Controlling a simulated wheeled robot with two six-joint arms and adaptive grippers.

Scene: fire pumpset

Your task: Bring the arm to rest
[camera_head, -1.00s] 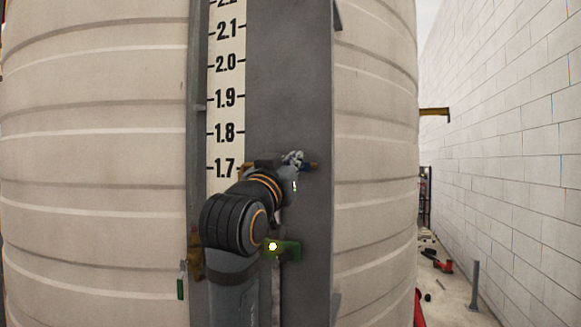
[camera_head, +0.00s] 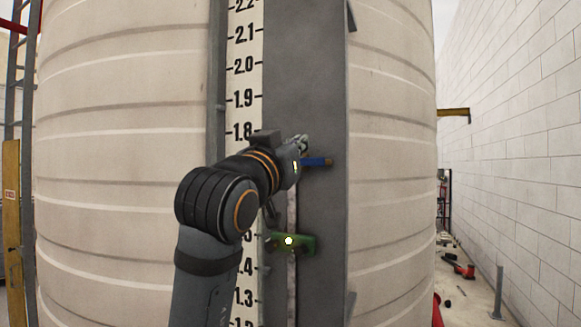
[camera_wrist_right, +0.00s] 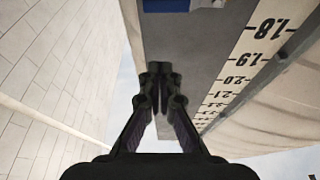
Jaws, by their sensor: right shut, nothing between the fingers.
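My right arm (camera_head: 215,215) rises from the bottom of the head view in front of the level gauge. My right gripper (camera_head: 301,143) is at its end, small and partly hidden behind the wrist. In the right wrist view the gripper (camera_wrist_right: 157,75) has its two fingers together with nothing between them. In the head view a blue handle (camera_head: 318,161) shows just right of the wrist; whether they touch is unclear. My left gripper is not in view.
A grey panel (camera_head: 306,95) with a numbered scale (camera_head: 244,80) stands before a large pale tank (camera_head: 130,130). A green fitting (camera_head: 305,244) with a bright spot is below the gripper. A block wall (camera_head: 520,130) is at right; red items (camera_head: 465,270) lie on the floor.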

